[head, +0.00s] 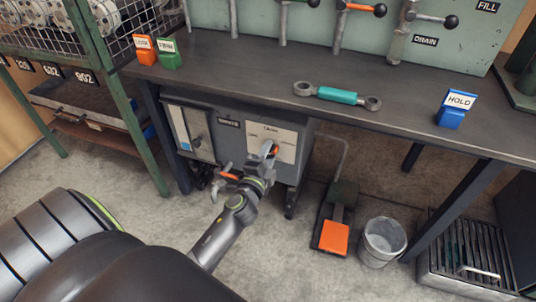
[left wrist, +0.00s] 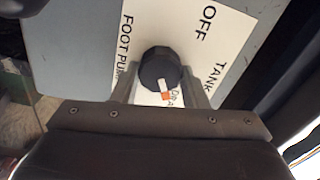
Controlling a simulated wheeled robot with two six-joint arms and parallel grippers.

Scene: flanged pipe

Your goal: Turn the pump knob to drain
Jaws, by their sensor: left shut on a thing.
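The pump knob (left wrist: 160,66) is black and round with a white and orange pointer mark, on a white label plate (left wrist: 212,52) in the left wrist view. The plate reads OFF, TANK and FOOT PUMP. The pointer faces down toward my gripper, at a partly hidden label I cannot fully read. In the head view, the plate (head: 286,142) is on the front of a grey unit (head: 230,115) under the bench. My left gripper (head: 264,160) reaches it from below and is shut on the knob, one finger on each side. My right gripper is not in view.
The dark bench top (head: 240,70) overhangs the unit. A foot pedal (head: 336,225) and a bucket (head: 383,240) stand on the floor to the right. A green rack (head: 113,90) is at left.

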